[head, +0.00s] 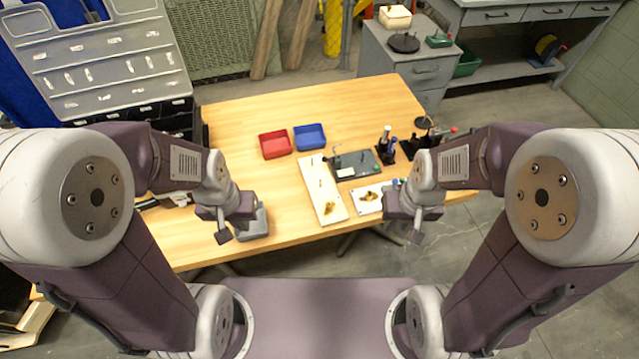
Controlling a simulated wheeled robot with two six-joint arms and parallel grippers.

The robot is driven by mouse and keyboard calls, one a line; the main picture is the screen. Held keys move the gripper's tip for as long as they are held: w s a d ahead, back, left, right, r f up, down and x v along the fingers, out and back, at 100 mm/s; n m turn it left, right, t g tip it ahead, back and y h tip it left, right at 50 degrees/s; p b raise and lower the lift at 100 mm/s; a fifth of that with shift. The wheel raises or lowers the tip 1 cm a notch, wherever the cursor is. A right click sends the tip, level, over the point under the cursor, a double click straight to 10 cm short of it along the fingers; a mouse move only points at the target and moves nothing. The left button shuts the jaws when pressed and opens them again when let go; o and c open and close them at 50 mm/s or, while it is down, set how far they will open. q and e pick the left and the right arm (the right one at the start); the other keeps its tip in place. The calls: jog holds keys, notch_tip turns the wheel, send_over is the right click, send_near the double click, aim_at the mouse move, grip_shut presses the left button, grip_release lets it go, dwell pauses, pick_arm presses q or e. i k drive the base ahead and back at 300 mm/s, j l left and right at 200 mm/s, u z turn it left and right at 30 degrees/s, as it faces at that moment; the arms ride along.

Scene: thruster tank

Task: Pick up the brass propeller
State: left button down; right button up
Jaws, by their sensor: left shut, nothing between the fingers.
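Two small brass-coloured pieces lie on the wooden table. One brass piece (371,198) sits on a white mat (360,208) near the front edge, and its shape looks like a propeller. The other brass piece (329,208) lies at the near end of a long white board (322,180); it is too small to tell its shape. My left gripper (223,236) is shut and empty, beside a grey object (256,222) at the table's front left. My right gripper (417,238) hangs just right of the mat, apart from both brass pieces; its finger opening is unclear.
A red bin (275,144) and a blue bin (310,137) stand mid-table. A dark flat device (356,164) lies behind the mat, with upright dark tools (386,146) to its right. The table's back and left are mostly clear.

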aim_at(373, 196)
jog(key=j+z, duration=0.15)
jog(key=j, duration=0.3)
jog(key=k+j+z, duration=0.2)
jog(key=j, duration=0.2)
jog(key=j+z, duration=0.15)
jog(key=j, duration=0.3)
